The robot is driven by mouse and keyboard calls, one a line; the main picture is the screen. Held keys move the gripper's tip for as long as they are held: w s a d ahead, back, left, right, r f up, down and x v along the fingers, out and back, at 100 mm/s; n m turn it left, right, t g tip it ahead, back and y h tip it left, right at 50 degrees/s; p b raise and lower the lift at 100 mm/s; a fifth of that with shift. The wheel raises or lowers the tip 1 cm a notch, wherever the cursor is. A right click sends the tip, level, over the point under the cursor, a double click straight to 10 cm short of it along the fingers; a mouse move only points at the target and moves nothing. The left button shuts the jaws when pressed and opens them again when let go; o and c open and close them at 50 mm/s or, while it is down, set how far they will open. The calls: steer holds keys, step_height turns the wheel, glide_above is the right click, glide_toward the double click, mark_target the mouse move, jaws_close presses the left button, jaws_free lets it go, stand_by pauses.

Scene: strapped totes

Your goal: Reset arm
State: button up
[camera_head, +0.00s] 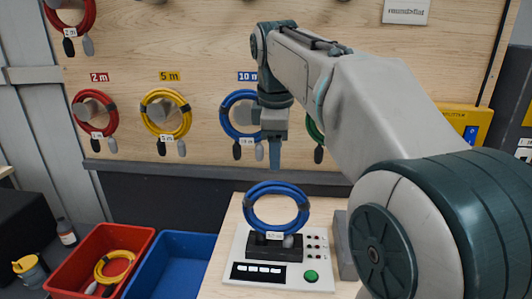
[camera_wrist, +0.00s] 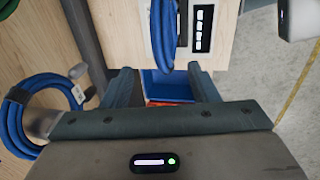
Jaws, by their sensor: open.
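My gripper (camera_head: 274,160) hangs fingers-down in front of the pegboard, above and behind the tester. In the wrist view its two fingers (camera_wrist: 163,78) are spread apart with nothing between them. A blue cable coil (camera_head: 276,187) stands upright on the dark block of the white tester (camera_head: 244,245), below my gripper and apart from it. This coil also shows edge-on at the top of the wrist view (camera_wrist: 163,35). Another blue coil (camera_head: 228,118) hangs under the 10 m label, partly hidden by my gripper; the wrist view shows it at left (camera_wrist: 15,125).
Red (camera_head: 84,118) and yellow (camera_head: 165,95) coils hang at left; a green coil (camera_head: 314,130) is mostly hidden by my arm. A red tote (camera_head: 135,240) holds a yellow coil (camera_head: 103,270). The blue tote (camera_head: 190,240) beside it looks empty. A ledge (camera_head: 200,170) runs below the board.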

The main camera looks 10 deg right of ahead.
steer(key=s+f+m+p, duration=0.2)
steer(key=s+f+m, duration=1.2)
steer(key=s+f, duration=0.4)
steer(key=shift+s+d+f+m+t+y, duration=0.2)
steer(key=shift+d+f+m+t+y, duration=0.15)
steer(key=shift+f, duration=0.4)
